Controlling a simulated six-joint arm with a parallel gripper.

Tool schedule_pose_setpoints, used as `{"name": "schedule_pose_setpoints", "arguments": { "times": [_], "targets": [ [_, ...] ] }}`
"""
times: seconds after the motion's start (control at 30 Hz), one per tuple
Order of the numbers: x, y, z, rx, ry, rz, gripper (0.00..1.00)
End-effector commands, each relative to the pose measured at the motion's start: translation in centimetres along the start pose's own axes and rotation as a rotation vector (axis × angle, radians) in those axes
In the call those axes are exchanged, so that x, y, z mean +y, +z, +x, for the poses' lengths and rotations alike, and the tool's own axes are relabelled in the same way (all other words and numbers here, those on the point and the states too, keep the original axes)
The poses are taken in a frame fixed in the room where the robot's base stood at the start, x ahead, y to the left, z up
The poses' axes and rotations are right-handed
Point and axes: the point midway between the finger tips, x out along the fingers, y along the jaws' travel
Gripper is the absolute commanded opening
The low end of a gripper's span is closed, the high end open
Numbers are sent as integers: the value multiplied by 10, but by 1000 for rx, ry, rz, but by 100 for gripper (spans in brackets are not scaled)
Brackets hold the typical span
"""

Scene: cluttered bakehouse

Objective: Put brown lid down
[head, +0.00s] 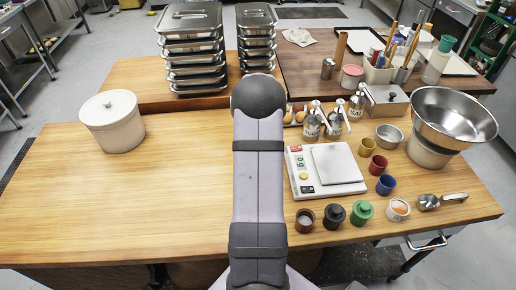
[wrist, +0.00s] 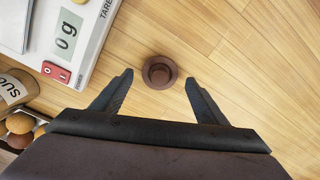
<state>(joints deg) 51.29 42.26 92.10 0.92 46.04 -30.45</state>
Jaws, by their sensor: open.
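The brown lid (wrist: 160,72) is a small round disc with a raised ring or knob at its middle. In the wrist view it appears to lie flat on the wooden table, beside the scale. My gripper (wrist: 159,78) is open, with one fingertip on each side of the lid and a gap on both sides. In the head view my arm hides both the gripper and the lid. A brown pot (head: 305,220) stands at the front of the table and looks open on top.
The scale (head: 325,170) stands close to my arm and reads 0 g in the wrist view. A black pot (head: 335,216) and a green pot (head: 362,212) stand by the brown one. Metal shakers (head: 312,124) stand behind the scale. The table's left side is mostly clear, except a white tub (head: 112,123).

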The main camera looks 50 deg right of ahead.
Motion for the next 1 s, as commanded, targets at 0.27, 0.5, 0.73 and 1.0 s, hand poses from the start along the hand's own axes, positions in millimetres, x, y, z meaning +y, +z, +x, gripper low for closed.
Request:
{"name": "schedule_pose_setpoints", "arguments": {
  "times": [0.27,0.5,0.73,1.0],
  "targets": [
    [1,-1,-49,5,3,0,67],
    [1,-1,-84,3,2,0,67],
    [0,0,-97,0,0,0,67],
    [-6,0,-98,0,0,-6,67]
  ]
}}
